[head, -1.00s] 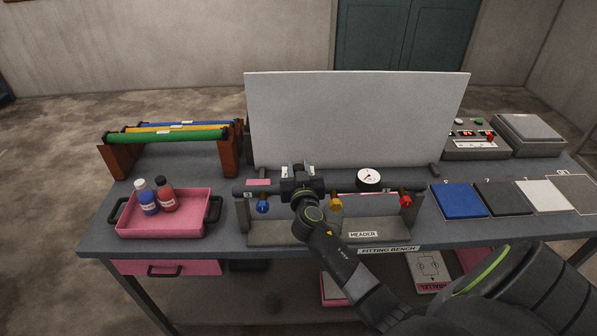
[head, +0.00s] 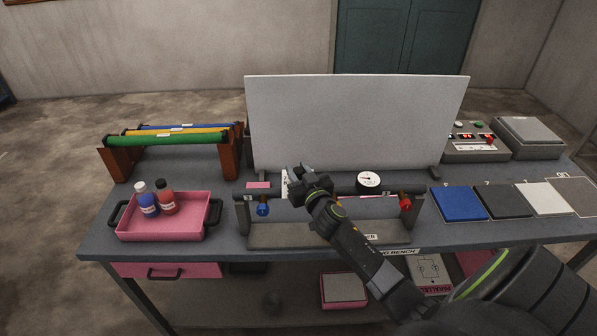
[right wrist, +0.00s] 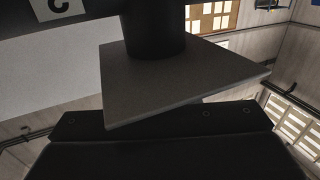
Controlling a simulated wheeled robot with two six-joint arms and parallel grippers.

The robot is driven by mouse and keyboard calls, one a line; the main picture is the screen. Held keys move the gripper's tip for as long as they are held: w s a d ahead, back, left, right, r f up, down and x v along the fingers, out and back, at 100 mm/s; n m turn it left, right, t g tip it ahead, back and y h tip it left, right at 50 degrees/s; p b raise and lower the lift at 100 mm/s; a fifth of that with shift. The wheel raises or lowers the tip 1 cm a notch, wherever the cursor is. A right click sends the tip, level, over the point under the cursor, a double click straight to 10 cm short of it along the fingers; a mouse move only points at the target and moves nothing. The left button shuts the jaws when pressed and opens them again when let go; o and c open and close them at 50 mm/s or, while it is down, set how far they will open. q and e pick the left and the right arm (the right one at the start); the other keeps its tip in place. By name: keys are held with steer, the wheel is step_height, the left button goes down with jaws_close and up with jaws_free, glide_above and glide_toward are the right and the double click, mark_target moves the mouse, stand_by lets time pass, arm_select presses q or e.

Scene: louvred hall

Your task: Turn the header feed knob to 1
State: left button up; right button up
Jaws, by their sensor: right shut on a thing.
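The header (head: 345,190) is a dark pipe on a grey stand at the middle of the bench. My right gripper (head: 303,180) is at its left-middle part, shut on what appears to be the header feed knob. Its fingers hide most of the knob, and I cannot read its setting. A white plate (head: 285,184) shows just left of the fingers. In the right wrist view a dark round stem (right wrist: 153,35) meets a tilted grey square plate (right wrist: 180,80), near a label marked C (right wrist: 58,8). My left gripper is out of view.
A blue valve (head: 263,209) and a red valve (head: 405,204) hang from the header, with a round gauge (head: 369,180) between. A pink tray (head: 190,228) with two bottles stands left. A large grey panel (head: 357,120) rises behind. Coloured mats lie right.

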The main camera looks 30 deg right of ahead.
steer(key=o, duration=0.9)
steer(key=shift+o, duration=0.2)
steer(key=shift+s+a+f, duration=0.1)
steer(key=shift+s, duration=0.45)
steer(key=s+a+b, duration=0.3)
steer(key=s+b, duration=0.2)
steer(key=s, duration=1.1)
